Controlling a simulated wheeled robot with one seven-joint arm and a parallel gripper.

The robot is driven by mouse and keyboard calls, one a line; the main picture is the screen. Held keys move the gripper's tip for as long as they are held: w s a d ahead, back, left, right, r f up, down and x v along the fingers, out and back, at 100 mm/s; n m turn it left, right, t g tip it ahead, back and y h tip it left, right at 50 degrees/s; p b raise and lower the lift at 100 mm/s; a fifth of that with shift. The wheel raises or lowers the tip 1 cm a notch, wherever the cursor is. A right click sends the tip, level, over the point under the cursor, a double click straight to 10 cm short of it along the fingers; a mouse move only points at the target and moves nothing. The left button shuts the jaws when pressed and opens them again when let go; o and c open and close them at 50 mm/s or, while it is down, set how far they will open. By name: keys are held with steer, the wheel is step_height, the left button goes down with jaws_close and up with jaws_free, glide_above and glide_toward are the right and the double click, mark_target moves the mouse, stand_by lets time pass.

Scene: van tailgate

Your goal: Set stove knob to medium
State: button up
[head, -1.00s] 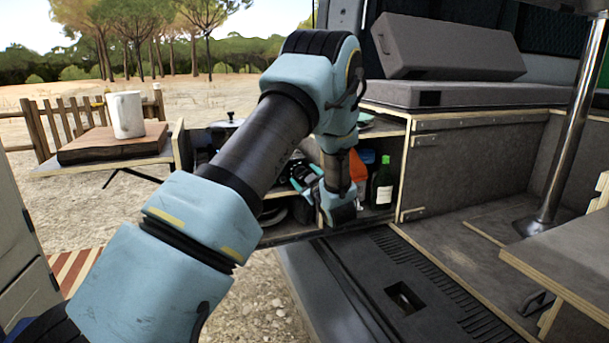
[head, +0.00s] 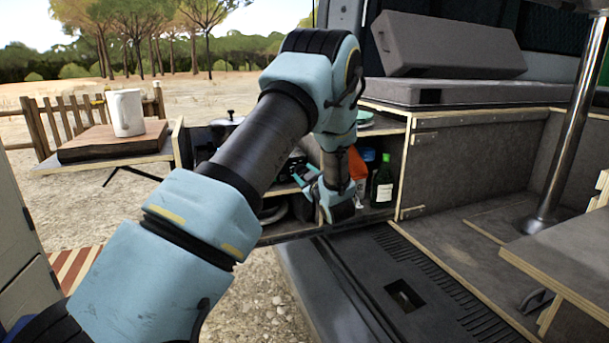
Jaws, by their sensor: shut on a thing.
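My gripper (head: 304,178) is small and partly hidden at the end of my arm, in front of the open kitchen shelves below the worktop. It is shut, apparently on the stove knob, but the knob itself cannot be made out behind my wrist. The stove is mostly hidden behind my forearm. A pot with a lid (head: 230,121) shows just left of the forearm, at the height of the worktop. The setting of the knob cannot be read.
A green bottle (head: 382,186), an orange item (head: 357,170) and a blue item stand on the shelf right of my wrist. A metal post (head: 568,130) stands at right. The van floor is clear.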

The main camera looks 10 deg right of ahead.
jaws_close()
steer(key=shift+m, duration=0.3)
steer(key=m, duration=0.5)
steer(key=shift+d+p, duration=0.15)
steer(key=shift+p, duration=0.25)
steer(key=m+p, duration=0.1)
steer(key=m, duration=0.4)
steer(key=shift+m, duration=0.4)
steer(key=o, duration=1.2)
jaws_free()
steer(key=shift+c, duration=0.2)
